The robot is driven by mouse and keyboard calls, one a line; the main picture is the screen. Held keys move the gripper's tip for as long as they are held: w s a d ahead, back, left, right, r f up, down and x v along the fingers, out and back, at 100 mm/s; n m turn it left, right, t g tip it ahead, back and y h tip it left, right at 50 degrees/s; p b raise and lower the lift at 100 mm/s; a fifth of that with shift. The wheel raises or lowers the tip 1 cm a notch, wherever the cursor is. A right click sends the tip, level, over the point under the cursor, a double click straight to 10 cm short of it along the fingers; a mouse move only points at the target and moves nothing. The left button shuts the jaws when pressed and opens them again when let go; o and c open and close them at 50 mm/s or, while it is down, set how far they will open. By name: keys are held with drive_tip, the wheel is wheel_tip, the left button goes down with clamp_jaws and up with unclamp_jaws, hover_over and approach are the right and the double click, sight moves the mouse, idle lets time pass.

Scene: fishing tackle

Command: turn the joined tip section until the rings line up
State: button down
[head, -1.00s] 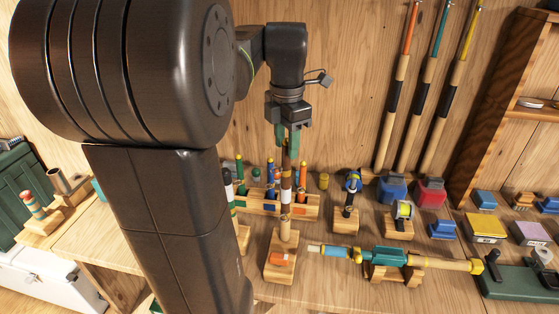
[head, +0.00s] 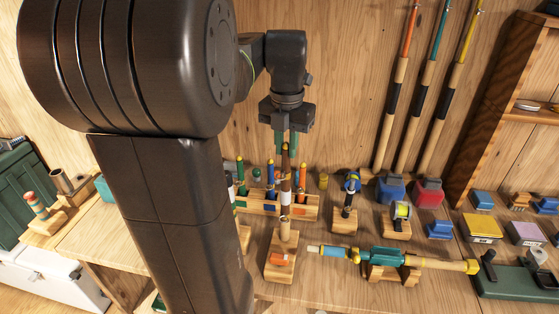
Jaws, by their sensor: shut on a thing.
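My gripper (head: 286,145) points straight down at the back of the bench, its green fingers shut on the upper end of an upright brown rod section (head: 286,180). This tip section has pale bands and stands in line on a tan lower piece (head: 285,230). The lower piece rises from a wooden stand (head: 276,268) with an orange patch on its front. The rings are too small to make out, so I cannot tell whether they line up.
A wooden rack of several coloured floats (head: 300,208) is close behind the rod. A teal and tan rod handle (head: 390,257) lies on a cradle to the right. A small stand with a blue-topped reel (head: 350,185) is right of the rod.

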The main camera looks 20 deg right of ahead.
drive_tip(key=c, duration=1)
unclamp_jaws()
wheel_tip(320, 180, up, 3)
drive_tip(key=shift+f+p, duration=0.1)
drive_tip(key=shift+p, duration=1.05)
drive_tip(key=shift+r, duration=2.1)
drive_tip(key=shift+c, duration=0.2)
